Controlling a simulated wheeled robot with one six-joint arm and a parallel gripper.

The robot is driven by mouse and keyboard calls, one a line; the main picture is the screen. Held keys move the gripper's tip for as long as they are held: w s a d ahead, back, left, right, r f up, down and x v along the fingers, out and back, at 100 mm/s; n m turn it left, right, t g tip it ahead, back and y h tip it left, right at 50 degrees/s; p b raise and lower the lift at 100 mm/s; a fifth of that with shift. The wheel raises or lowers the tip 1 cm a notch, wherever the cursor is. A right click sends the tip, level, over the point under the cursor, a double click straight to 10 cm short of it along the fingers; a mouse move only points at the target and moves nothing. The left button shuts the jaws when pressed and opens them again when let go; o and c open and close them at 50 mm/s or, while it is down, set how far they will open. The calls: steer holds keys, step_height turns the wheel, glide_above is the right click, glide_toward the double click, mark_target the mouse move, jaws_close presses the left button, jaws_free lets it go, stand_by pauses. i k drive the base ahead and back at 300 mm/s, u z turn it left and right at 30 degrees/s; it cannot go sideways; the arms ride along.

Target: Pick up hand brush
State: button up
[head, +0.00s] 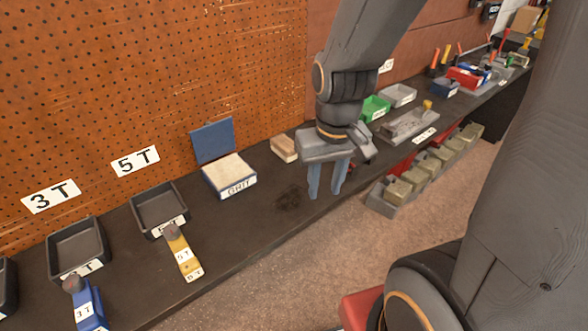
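A small tan wooden block (284,148) lies on the dark bench against the pegboard wall. It may be the hand brush, but bristles cannot be made out; no other thing in view is clearly a brush. My gripper (326,190) points down to the right of the block and nearer the front of the bench. Its two blue-grey fingers are apart with nothing seen between them. The gripper does not touch the block. Part of the bench behind the gripper and wrist is hidden.
A box (230,176) with a raised blue lid stands left of the block. Black trays (160,205) and tagged yellow (182,256) and blue (86,306) pieces lie further left. Green (375,107) and grey bins stand beyond my gripper. Bench surface before the block is clear, with a dark stain.

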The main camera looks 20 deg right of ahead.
mark_target(282, 145)
steer(key=k, duration=0.3)
steer(key=z, duration=1.3)
steer(key=i, duration=1.95)
steer(key=u, duration=3.2)
